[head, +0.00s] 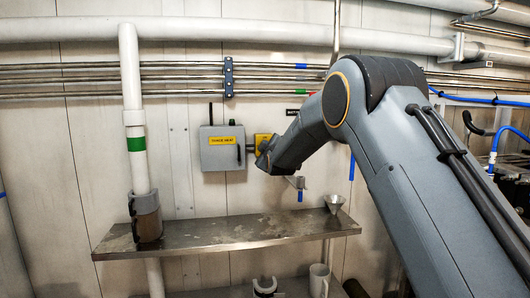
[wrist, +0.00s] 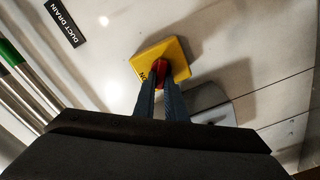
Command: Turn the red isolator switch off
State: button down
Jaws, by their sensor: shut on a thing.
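The red isolator switch (wrist: 160,73) sits on a yellow plate (wrist: 171,55) on the wall. In the head view the yellow plate (head: 261,141) shows right of the grey box, partly hidden by my arm's end. My gripper (wrist: 160,84) has its two dark fingers closed around the red knob, one on each side. In the head view my gripper (head: 263,158) is at the plate, and the red knob is hidden. Lettering near the knob is only partly visible, so I cannot tell the switch's position.
A grey box (head: 222,148) with a yellow label stands left of the switch. Below is a metal shelf (head: 230,235) with a funnel (head: 334,202) at its right. A white pipe (head: 134,90) runs down at left. A "DUCT DRAIN" label (wrist: 66,22) is on the wall.

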jog(key=n, duration=0.2)
jog(key=n+b, duration=0.1)
jog(key=n, duration=0.1)
jog(key=n+b, duration=0.1)
jog(key=n, duration=0.1)
jog(key=shift+a+f+n, duration=0.15)
jog(key=shift+f+n, duration=0.15)
jog(key=shift+f, duration=0.1)
dwell(0.3)
jog(key=c, duration=1.8)
grip_release()
jog(key=shift+s, duration=0.1)
jog(key=b+v, duration=0.1)
jog(key=v, duration=0.6)
jog(key=shift+s+b, duration=0.4)
